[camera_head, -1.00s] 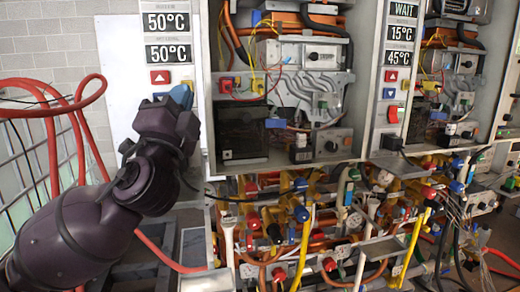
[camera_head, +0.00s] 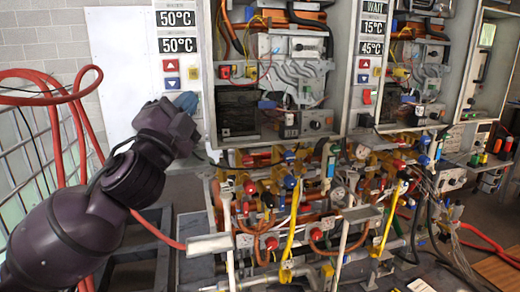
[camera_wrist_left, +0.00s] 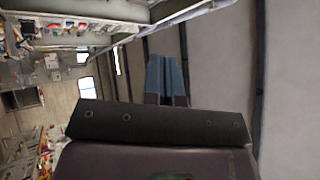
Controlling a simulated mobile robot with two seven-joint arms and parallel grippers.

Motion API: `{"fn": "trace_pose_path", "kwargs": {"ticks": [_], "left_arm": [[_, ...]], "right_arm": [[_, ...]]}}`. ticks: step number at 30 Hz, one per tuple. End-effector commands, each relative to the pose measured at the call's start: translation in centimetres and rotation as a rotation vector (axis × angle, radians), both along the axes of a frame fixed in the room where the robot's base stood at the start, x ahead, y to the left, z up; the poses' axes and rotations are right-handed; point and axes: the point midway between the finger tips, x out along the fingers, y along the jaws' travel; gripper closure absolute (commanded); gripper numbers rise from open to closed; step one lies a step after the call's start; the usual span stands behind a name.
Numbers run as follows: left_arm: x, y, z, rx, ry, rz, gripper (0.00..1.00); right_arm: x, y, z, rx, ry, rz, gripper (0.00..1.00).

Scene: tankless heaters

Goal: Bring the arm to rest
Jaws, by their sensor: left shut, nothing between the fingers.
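My left arm comes in from the left in the head view. Its gripper (camera_head: 187,102), with blue fingertips, is at the left heater's control panel, below and to the right of the red up button (camera_head: 170,65) and the blue down button (camera_head: 171,83). In the left wrist view the blue fingers (camera_wrist_left: 167,78) are side by side, shut and empty. Both displays (camera_head: 177,32) on this panel read 50°C. Whether the fingers touch the panel cannot be told. My right gripper is not in view.
The open heater cabinet (camera_head: 212,75) stands right of the gripper. Below it are dense pipes and valves with yellow handles (camera_head: 291,226). A red hose (camera_head: 57,140) loops at the left by a wire-mesh fence (camera_head: 22,185). A second heater panel reads 15°C and 45°C.

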Motion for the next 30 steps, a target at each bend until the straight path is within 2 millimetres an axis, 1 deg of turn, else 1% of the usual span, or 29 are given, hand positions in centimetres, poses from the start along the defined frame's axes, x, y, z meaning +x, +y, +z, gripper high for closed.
{"fn": "trace_pose_path", "kwargs": {"ticks": [1, 5, 8, 11, 12, 13, 14, 15, 17, 18, 20, 21, 23, 24, 26, 27, 29, 30], "left_arm": [[0.5, 0.1, -1.5, -0.023, 0.043, -0.025, 1.0], [1.3, 0.6, -5.2, -0.083, 0.142, -0.078, 1.0], [1.8, 1.2, -8.6, -0.142, 0.227, -0.113, 1.0], [2.1, 2.1, -13.0, -0.218, 0.325, -0.142, 1.0], [2.1, 2.5, -14.9, -0.254, 0.368, -0.151, 1.0], [2.0, 2.8, -16.4, -0.28, 0.399, -0.157, 1.0], [1.9, 3.2, -17.8, -0.308, 0.429, -0.16, 1.0], [1.7, 3.6, -19.8, -0.345, 0.468, -0.166, 1.0], [1.2, 4.4, -22.7, -0.401, 0.524, -0.166, 1.0], [0.8, 4.9, -24.6, -0.439, 0.56, -0.167, 1.0], [0.0, 5.7, -27.5, -0.495, 0.612, -0.159, 1.0], [-0.6, 6.2, -29.4, -0.534, 0.646, -0.153, 1.0], [-1.6, 7.0, -32.2, -0.59, 0.695, -0.139, 1.0], [-2.4, 7.6, -34.0, -0.626, 0.725, -0.127, 1.0], [-3.8, 8.4, -36.8, -0.681, 0.772, -0.106, 1.0], [-4.8, 8.9, -38.7, -0.716, 0.803, -0.088, 1.0], [-6.4, 9.7, -41.3, -0.769, 0.846, -0.059, 1.0], [-7.6, 10.2, -43.1, -0.801, 0.875, -0.038, 1.0]], "right_arm": [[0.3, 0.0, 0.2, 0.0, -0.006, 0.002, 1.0], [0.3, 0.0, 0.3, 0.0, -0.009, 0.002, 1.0], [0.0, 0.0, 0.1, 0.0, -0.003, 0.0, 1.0], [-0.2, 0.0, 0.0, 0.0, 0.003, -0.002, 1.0], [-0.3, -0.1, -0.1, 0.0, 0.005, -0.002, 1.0], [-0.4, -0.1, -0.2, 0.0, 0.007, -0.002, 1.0], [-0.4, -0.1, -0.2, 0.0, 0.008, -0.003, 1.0], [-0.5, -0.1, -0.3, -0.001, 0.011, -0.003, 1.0], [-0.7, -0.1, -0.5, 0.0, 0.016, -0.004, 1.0], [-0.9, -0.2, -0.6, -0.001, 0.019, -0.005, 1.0], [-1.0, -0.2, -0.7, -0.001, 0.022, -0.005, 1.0], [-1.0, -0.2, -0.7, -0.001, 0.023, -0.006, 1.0], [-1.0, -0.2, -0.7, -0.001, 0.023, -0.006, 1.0], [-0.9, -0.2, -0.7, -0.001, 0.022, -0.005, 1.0], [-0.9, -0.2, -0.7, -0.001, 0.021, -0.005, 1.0], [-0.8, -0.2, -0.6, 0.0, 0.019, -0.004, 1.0], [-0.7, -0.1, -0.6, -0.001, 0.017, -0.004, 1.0], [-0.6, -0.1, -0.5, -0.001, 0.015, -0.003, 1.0]]}}
